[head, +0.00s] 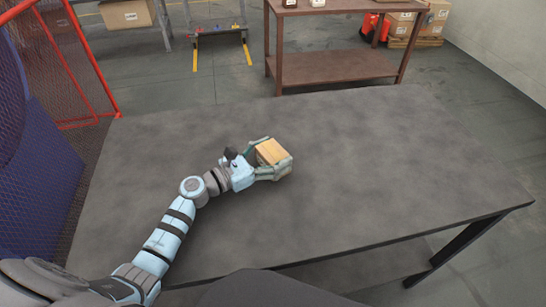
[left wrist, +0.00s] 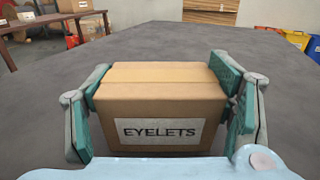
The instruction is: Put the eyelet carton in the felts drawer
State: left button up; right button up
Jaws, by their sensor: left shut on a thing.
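The eyelet carton (left wrist: 160,98) is a small brown box with a white label reading EYELETS, and it fills the middle of the left wrist view. In the head view the carton (head: 270,151) is at the middle of the grey table. My left gripper (head: 274,160) is shut on it, with green-padded fingers on both sides in the left wrist view (left wrist: 163,100). I cannot tell whether the carton touches the table top or is just above it. No felts drawer can be made out. My right gripper is not in view.
The grey table (head: 400,150) is otherwise bare. A brown bench (head: 335,68) stands beyond its far edge. A red mesh guard (head: 75,60) is at the left. Cartons on a pallet (head: 415,25) are at the back right. Yellow and blue bins (left wrist: 297,42) show in the left wrist view.

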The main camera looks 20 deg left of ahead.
pick_arm(q)
jog(key=o, duration=1.4)
